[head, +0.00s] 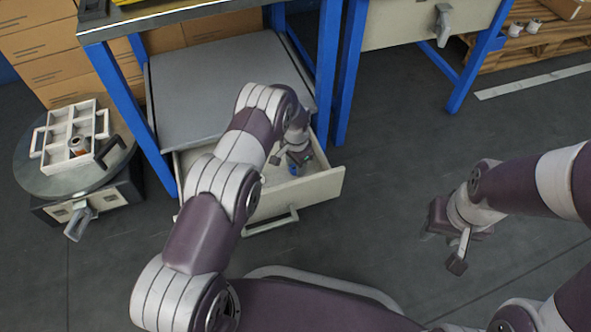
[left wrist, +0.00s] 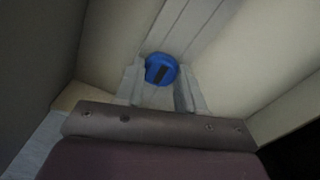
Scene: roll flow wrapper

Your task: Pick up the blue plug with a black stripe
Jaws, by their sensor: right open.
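The blue plug with a black stripe (left wrist: 161,69) shows its round end in the left wrist view, inside a drawer. In the head view a small blue part of the plug (head: 292,169) shows beside my left gripper (head: 291,158). My left gripper (left wrist: 160,92) reaches down into the drawer, with one finger on each side of the plug. I cannot tell whether the fingers touch it. The plug's lower part is hidden. My right gripper (head: 447,235) is open and empty above the floor at the right.
The open drawer (head: 322,188) has pale walls close around my left gripper, under a blue-framed workbench (head: 328,75). A round stand (head: 40,180) at the left bears a white divided tray (head: 71,128) with a small roll.

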